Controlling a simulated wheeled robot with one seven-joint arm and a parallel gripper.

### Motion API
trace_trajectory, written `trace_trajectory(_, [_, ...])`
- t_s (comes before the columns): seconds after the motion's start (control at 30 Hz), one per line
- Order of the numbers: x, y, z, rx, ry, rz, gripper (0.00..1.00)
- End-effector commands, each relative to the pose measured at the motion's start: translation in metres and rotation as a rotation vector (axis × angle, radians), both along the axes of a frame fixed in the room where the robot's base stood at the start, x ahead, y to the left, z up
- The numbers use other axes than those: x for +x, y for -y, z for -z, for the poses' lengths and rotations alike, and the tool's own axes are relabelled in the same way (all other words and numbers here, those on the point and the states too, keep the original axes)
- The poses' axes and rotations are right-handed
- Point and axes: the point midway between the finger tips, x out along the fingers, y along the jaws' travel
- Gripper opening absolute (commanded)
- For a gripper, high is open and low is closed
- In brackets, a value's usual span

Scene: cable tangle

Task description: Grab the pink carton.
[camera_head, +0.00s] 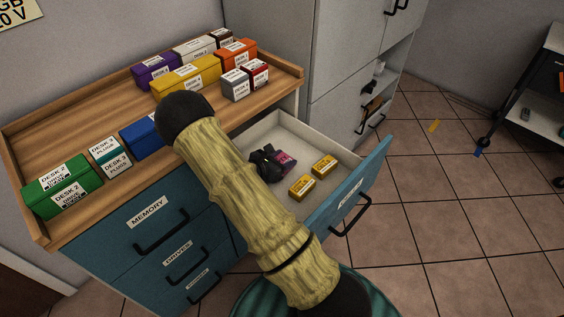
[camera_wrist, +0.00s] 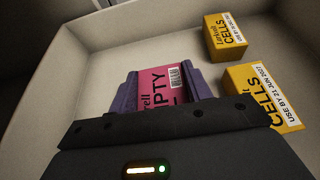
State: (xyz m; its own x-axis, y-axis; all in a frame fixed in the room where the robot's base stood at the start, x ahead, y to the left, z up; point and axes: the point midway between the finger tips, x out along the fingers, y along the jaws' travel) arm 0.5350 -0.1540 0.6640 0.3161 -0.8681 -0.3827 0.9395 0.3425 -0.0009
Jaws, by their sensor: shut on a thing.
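The pink carton (camera_wrist: 166,85) shows in the wrist view between the two purple fingers of my gripper (camera_wrist: 163,92). Its face carries lettering that reads in part "EMPTY" and a white barcode label. My gripper is shut on it. In the head view the pink carton (camera_head: 287,158) is a small pink patch at the tip of my dark gripper (camera_head: 279,160), inside the open drawer (camera_head: 295,127). The fingers and palm hide part of the carton. I cannot tell whether it touches the drawer floor.
Two yellow cartons marked "CELLS" lie in the drawer right of my gripper: the farther one (camera_head: 324,165) and the nearer one (camera_head: 302,187). The drawer's blue front (camera_head: 352,190) and pale walls surround them. Several coloured boxes, including a green one (camera_head: 62,189), stand on the wooden top (camera_head: 107,113).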

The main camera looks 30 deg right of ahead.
Motion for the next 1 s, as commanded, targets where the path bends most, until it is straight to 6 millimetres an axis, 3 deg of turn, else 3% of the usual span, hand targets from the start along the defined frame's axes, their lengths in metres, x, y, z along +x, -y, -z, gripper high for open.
trace_trajectory(0.17, [0.001, 0.000, -0.033, 0.002, 0.005, 0.000, 0.28])
trace_trajectory(0.6, [0.000, -0.001, -0.145, 0.003, 0.005, -0.001, 0.28])
trace_trajectory(0.8, [0.000, 0.000, -0.168, 0.001, 0.002, 0.000, 0.28])
trace_trajectory(1.0, [0.000, 0.000, -0.171, 0.000, 0.000, 0.000, 0.28])
